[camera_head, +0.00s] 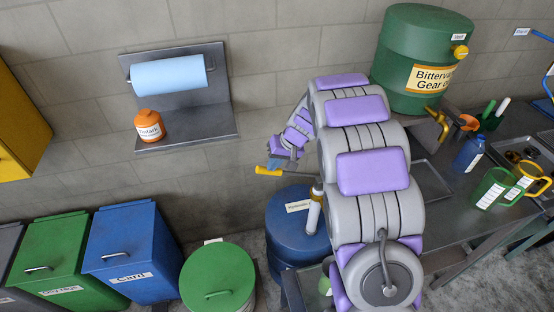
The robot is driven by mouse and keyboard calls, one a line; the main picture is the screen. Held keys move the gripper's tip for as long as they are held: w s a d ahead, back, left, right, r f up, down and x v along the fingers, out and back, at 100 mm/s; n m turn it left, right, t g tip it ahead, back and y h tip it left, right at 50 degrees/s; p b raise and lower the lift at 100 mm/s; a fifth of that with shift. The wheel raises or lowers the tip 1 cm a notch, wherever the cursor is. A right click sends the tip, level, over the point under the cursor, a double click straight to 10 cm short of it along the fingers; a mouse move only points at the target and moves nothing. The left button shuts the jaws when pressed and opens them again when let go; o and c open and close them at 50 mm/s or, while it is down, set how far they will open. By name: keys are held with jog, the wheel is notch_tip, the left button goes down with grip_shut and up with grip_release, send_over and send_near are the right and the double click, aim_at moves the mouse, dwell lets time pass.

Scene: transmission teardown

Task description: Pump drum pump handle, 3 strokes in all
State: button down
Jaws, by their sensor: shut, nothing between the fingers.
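A blue drum (290,246) with a pale label stands on the floor below my arm. A pale upright pump body (313,214) shows at the drum's right side, partly hidden by my arm. The pump handle (267,171) has a yellow grip with an orange end and sticks out to the left above the drum. My gripper (284,163) is small in the picture, just right of the yellow grip. It is shut with nothing held. I cannot tell whether it touches the handle.
A wall shelf (205,128) with a paper roll and orange tub is left of my arm. Blue (133,245) and green (50,262) bins and a round green container (217,280) stand lower left. A cluttered bench (460,222) and large green drum (421,60) are right.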

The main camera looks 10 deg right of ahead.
dwell(0.4)
jog(key=shift+a+f+h, duration=0.3)
jog(key=shift+a+f, duration=0.05)
jog(key=shift+f, duration=0.1)
jog(key=a+f+h+p, duration=0.3)
jog(key=f+h+p, duration=0.1)
jog(key=f, duration=0.6)
jog(key=shift+s+p, duration=0.35)
jog(key=shift+s, duration=0.1)
jog(key=shift+s+f, duration=0.15)
jog(key=shift+s, duration=0.05)
notch_tip(320, 180, up, 15)
jog(key=s+a+p, duration=0.1)
jog(key=a, duration=0.1)
jog(key=shift+s+p, duration=0.2)
jog(key=shift+p, duration=0.2)
